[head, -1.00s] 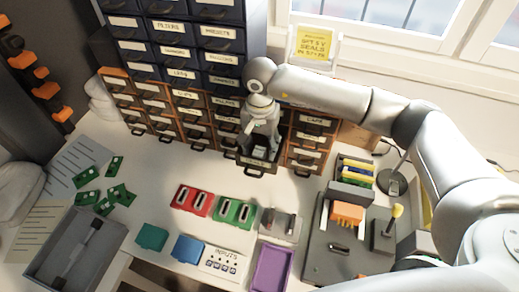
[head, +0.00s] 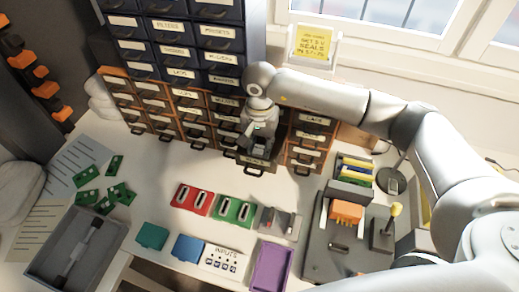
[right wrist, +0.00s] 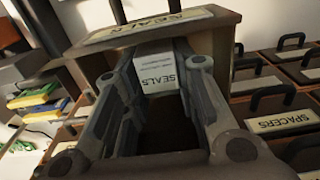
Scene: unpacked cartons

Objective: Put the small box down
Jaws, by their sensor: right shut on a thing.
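The small box (right wrist: 158,72) is white with a SEALS label, and shows between my fingers in the right wrist view. My right gripper (head: 257,142) is shut on it and points down at an open drawer (head: 257,163) of the cabinet. In the right wrist view my gripper (right wrist: 162,82) has one finger on each side of the box, close to the wooden drawer front, which also reads SEALS. The drawer's inside is dark, and I cannot tell whether the box touches its floor. My left gripper is not in view.
Labelled drawers of the cabinet (head: 190,105) surround the open one. Red (head: 193,199) and green (head: 235,210) holders, a purple tray (head: 270,267) and a grey fixture (head: 340,250) stand in front. A yellow sign (head: 314,43) is on the sill behind.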

